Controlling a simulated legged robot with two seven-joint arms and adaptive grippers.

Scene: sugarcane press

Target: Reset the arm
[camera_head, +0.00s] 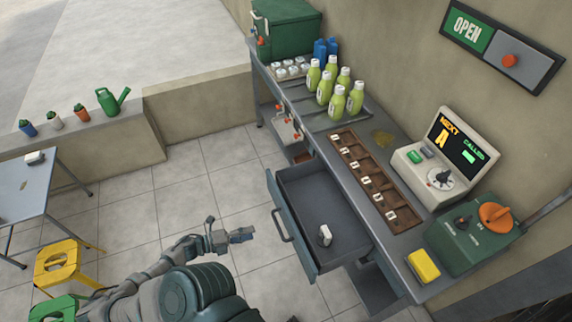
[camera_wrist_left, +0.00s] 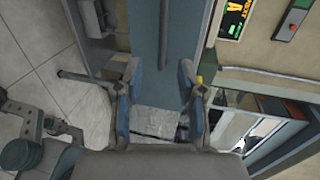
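My left arm comes in from the bottom left of the head view. My left gripper (camera_head: 242,235) is in the air just left of the pulled-out drawer (camera_head: 308,190), apart from its handle (camera_head: 281,225). In the left wrist view the two fingers of the left gripper (camera_wrist_left: 160,95) are spread with nothing between them. A blue-grey panel (camera_wrist_left: 150,60) with a dark bar is beyond them. My right gripper cannot be made out in either view.
A small white item (camera_head: 325,235) lies in the drawer. The counter holds green bottles (camera_head: 337,103), a brown slotted tray (camera_head: 372,180), a display machine (camera_head: 440,160), a green box (camera_head: 470,240) and a yellow block (camera_head: 423,266). A yellow stool (camera_head: 58,262) stands at left. Tiled floor between is clear.

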